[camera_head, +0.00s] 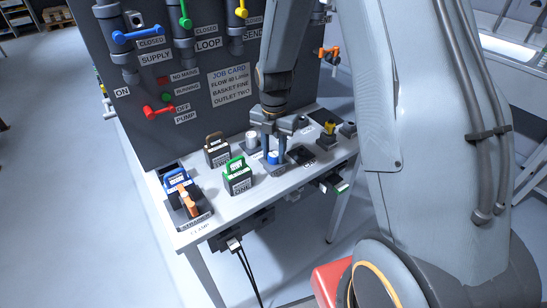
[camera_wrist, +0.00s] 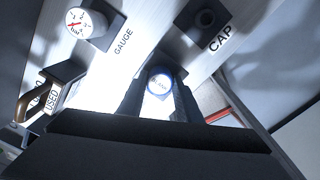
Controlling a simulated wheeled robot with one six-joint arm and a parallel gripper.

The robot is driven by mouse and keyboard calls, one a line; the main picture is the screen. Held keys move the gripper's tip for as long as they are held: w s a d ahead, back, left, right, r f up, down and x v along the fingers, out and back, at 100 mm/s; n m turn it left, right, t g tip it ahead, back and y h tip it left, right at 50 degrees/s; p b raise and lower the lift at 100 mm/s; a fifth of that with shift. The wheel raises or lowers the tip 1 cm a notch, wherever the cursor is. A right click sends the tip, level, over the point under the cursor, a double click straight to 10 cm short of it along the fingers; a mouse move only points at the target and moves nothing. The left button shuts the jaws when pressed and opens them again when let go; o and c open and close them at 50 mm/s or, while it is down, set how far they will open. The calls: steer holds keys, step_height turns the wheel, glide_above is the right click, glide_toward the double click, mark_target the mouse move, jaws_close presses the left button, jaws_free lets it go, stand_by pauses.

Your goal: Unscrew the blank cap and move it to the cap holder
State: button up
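The blank cap (camera_wrist: 160,83) is a round white-topped cap with a blue rim. In the wrist view it sits between the tips of my gripper (camera_wrist: 160,98), with a finger on each side. The head view shows the blue cap (camera_head: 273,158) low between the fingers of my gripper (camera_head: 274,151), which points down at the bench. Whether the fingers press on the cap or stand just clear of it I cannot tell. The cap holder (camera_wrist: 205,18) is a dark block with a round feature on top, beside the label CAP, beyond the cap to the right in the wrist view. It looks empty.
A round gauge (camera_wrist: 86,23) stands left of the cap in the wrist view. A brown-handled USED item (camera_head: 217,149) and a green-handled item (camera_head: 237,176) stand left of my gripper on the bench (camera_head: 225,207). The valve panel (camera_head: 190,60) rises behind.

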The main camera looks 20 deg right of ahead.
mark_target(274, 154)
jaws_close()
steer(key=shift+n+p, duration=0.5)
steer(key=shift+n, duration=1.5)
steer(key=o, duration=0.6)
jaws_free()
steer(key=shift+o, duration=0.2)
steer(key=shift+r, duration=0.1)
step_height(274, 154, up, 6)
steer(key=shift+r+b, duration=0.15)
steer(key=shift+b, duration=0.65)
steer(key=shift+r, duration=0.7)
